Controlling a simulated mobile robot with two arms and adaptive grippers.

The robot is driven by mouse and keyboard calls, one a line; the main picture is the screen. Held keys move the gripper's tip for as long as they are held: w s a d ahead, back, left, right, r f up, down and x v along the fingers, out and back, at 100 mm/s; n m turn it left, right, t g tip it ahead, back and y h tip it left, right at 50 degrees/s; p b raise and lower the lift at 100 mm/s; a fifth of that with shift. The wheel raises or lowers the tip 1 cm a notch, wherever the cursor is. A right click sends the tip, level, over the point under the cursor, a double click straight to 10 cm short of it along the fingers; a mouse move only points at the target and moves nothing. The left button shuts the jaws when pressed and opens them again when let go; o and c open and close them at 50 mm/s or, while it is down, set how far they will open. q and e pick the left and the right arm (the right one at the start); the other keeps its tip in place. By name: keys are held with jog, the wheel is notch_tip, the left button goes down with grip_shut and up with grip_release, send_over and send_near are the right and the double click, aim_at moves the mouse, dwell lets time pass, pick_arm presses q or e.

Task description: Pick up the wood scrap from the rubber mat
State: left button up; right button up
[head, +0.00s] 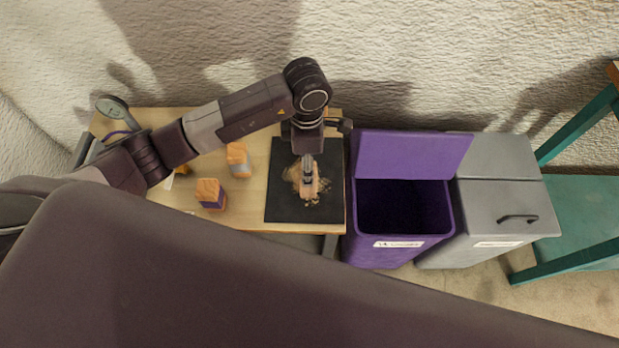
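The black rubber mat (283,208) lies on the right part of a light wooden table. The wood scrap (309,190) is a pale orange-brown piece over the middle of the mat, with sawdust-like crumbs around it. My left gripper (308,178) points down over the mat, its fingertips at the scrap's upper end. The fingers partly cover the scrap, and I cannot tell whether they are closed on it or whether it touches the mat. My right gripper is not in view.
Wooden blocks with purple (211,194) and grey bands (239,160) stand left of the mat. A purple bin (402,247), lid open, stands right of the table, beside a closed grey bin (500,210). A teal frame (580,220) is at far right.

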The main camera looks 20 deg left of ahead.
aim_at(307, 192)
pick_arm(q)
jog(key=shift+s+d+f, duration=0.1)
jog(key=shift+s+f, duration=0.15)
jog(key=shift+f, duration=0.25)
notch_tip(307, 192, down, 7)
jog(key=shift+w+p, duration=0.15)
jog(key=shift+p, duration=0.6)
jog(key=shift+c, duration=0.4)
jog(key=c, duration=1.2)
